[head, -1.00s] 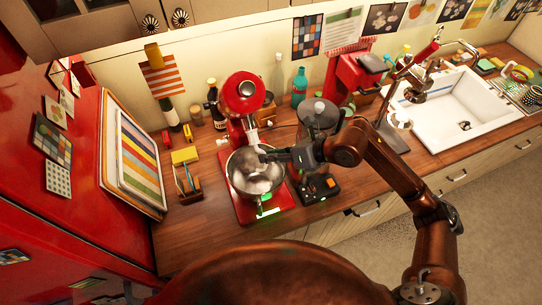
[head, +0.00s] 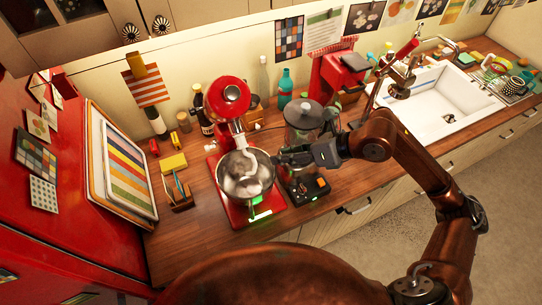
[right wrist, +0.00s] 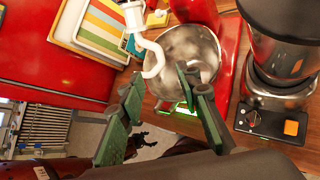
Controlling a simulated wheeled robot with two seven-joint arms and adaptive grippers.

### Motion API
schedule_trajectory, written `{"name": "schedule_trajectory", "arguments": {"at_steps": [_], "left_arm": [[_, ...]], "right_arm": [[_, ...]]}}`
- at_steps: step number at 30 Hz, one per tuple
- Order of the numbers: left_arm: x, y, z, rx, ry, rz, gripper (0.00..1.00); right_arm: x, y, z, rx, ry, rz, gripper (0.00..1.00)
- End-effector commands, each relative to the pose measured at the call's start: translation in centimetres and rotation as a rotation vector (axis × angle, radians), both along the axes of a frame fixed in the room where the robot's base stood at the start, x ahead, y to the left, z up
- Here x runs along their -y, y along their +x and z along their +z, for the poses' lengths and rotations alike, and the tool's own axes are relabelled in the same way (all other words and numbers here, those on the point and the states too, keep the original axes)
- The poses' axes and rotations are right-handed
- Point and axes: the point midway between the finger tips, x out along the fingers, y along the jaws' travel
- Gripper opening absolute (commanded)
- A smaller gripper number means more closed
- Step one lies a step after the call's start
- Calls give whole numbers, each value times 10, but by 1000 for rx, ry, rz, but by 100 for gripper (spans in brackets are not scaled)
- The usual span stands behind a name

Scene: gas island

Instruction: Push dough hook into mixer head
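The red stand mixer (head: 232,95) stands on the counter with its head raised over a steel bowl (head: 246,187). The white dough hook (head: 240,143) hangs below the head. In the right wrist view the hook (right wrist: 152,55) shows whole, curving down from a white shaft beside the bowl (right wrist: 190,45). Its joint with the head is outside that view. My right gripper (right wrist: 160,78) is open and empty, its green-padded fingers apart, with the hook beyond the fingertips. In the head view the gripper (head: 280,158) is right of the bowl. My left gripper is out of view.
A dark-lidded blender (head: 304,118) stands close to the mixer's right, by my right gripper. A yellow box (head: 173,162) and a small wooden holder (head: 180,193) are at the left. Bottles stand behind. The front counter strip at left is clear.

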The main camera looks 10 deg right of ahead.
Motion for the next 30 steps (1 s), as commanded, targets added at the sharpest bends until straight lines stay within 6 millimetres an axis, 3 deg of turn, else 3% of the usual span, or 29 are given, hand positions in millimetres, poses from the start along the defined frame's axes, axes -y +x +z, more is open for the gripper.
{"name": "schedule_trajectory", "arguments": {"at_steps": [6, 23, 26, 30], "left_arm": [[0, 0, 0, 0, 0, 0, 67], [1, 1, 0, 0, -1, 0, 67], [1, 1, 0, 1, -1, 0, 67], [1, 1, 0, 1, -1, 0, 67]], "right_arm": [[14, -7, 12, 2, 0, 0, 31], [15, -8, 14, 0, 1, 0, 31], [10, -11, 15, -5, 31, 8, 31], [-20, -28, 37, -36, 247, 48, 31]]}}
